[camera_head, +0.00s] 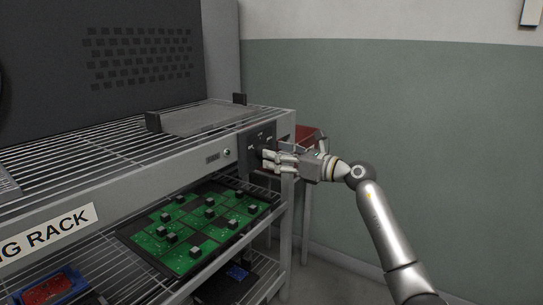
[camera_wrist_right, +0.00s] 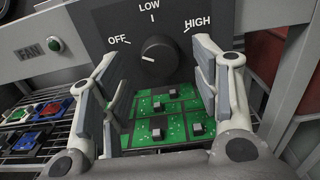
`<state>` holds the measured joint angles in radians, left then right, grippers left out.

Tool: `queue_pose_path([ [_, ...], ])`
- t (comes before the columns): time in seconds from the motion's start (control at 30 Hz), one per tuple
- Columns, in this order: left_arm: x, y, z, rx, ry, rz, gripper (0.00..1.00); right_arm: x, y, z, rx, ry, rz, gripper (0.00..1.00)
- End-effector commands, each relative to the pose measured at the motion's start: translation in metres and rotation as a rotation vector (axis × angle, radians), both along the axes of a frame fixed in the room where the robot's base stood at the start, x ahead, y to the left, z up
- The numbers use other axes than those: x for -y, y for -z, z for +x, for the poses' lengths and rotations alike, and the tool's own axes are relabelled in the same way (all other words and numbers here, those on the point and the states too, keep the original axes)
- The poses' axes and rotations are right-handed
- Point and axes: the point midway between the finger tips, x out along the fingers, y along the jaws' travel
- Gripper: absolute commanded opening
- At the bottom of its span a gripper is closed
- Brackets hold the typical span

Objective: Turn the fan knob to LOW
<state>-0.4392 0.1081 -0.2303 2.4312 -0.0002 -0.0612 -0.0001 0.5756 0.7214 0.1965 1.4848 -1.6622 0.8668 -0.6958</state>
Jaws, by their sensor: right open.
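The fan knob (camera_wrist_right: 160,54) is a round black dial on a dark panel (camera_wrist_right: 100,22) marked OFF, LOW and HIGH. Its white mark points left, toward the OFF side. In the head view the panel (camera_head: 258,136) is on the rack's front right corner, and the knob is hard to make out. My right gripper (camera_wrist_right: 157,72) is open, with one finger to each side of the knob and slightly below it in the wrist picture. Contact with the knob cannot be seen. In the head view the right gripper (camera_head: 267,158) is in front of the panel. My left gripper is out of view.
A FAN label (camera_wrist_right: 31,51) and a green button (camera_wrist_right: 55,44) are left of the panel. Green circuit boards (camera_head: 190,232) lie on the wire shelf below. A red bin (camera_head: 305,135) stands behind the rack's right corner. The floor to the right is clear.

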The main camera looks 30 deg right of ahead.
Motion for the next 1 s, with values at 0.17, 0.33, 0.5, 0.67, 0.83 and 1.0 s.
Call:
queue_pose_path([
  [0.17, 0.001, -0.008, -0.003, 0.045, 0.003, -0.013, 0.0, -0.006, 0.0, 0.017, 0.001, 0.001, 0.003, 0.57],
  [0.33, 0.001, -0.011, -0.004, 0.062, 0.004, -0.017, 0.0, -0.009, 0.0, 0.023, 0.0, 0.0, 0.002, 0.57],
  [0.5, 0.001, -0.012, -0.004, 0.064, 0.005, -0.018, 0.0, -0.009, 0.0, 0.023, -0.001, 0.0, 0.002, 0.57],
  [0.67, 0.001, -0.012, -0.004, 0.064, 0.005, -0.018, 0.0, -0.009, 0.0, 0.023, 0.0, 0.0, 0.001, 0.47],
  [0.83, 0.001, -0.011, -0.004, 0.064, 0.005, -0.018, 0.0, -0.009, 0.0, 0.023, 0.0, 0.0, 0.001, 0.25],
  [1.0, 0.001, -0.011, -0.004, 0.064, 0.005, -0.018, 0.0, -0.009, 0.0, 0.023, -0.001, 0.001, 0.002, 0.1],
])
